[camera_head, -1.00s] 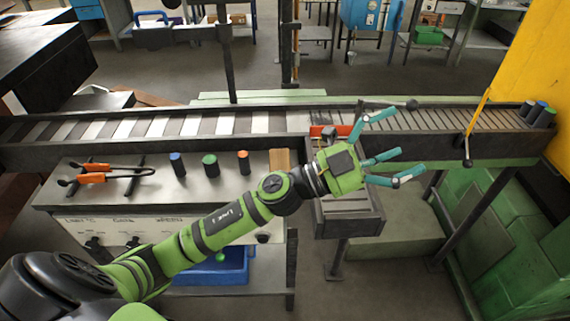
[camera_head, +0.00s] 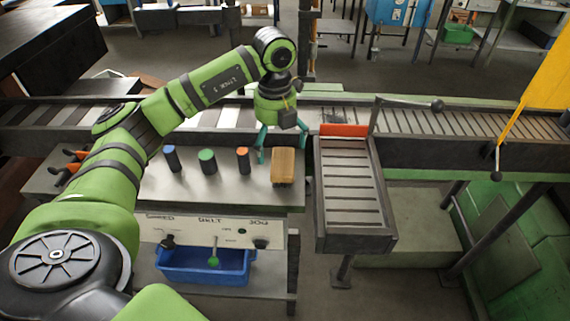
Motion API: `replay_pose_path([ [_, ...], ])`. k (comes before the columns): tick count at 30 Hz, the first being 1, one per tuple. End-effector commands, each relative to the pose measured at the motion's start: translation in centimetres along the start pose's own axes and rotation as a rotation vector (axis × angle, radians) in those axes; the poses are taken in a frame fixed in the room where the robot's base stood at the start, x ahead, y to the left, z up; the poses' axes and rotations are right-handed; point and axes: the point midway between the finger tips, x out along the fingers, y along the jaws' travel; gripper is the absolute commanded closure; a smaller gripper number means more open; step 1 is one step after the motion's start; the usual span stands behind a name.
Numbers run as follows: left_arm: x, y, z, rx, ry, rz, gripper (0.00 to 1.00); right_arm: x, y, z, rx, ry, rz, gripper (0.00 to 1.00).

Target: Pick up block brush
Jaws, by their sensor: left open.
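The block brush is a tan wooden block (camera_head: 284,168) near the right end of the grey bench top, with its long side running away from me. My left gripper (camera_head: 281,142) points down over the far end of the block. Its teal fingers are spread, one on the left and one on the right of the block, and nothing is held. I cannot tell how high the fingertips are above the bench or whether they touch the block. My right gripper is not in view.
Orange-, green- and blue-topped cylinders (camera_head: 207,161) stand left of the block. Orange-handled tongs (camera_head: 70,167) lie partly behind my arm. A roller conveyor (camera_head: 450,122) runs behind, with a roller tray (camera_head: 345,185) to the right. A blue bin (camera_head: 205,265) sits below.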

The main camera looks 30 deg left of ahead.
Motion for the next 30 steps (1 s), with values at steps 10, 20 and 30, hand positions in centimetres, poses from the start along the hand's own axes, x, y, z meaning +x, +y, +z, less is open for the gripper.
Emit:
replay_pose_path([
  [10, 4.5, -0.3, -0.5, 0.004, 0.005, -0.001, 0.00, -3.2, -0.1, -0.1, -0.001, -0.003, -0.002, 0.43],
  [20, 6.0, -0.4, -0.5, 0.006, 0.001, -0.005, 0.00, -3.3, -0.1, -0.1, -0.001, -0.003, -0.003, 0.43],
  [30, 6.0, -0.4, -0.5, 0.006, 0.002, -0.005, 0.60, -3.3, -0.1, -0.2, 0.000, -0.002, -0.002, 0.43],
])
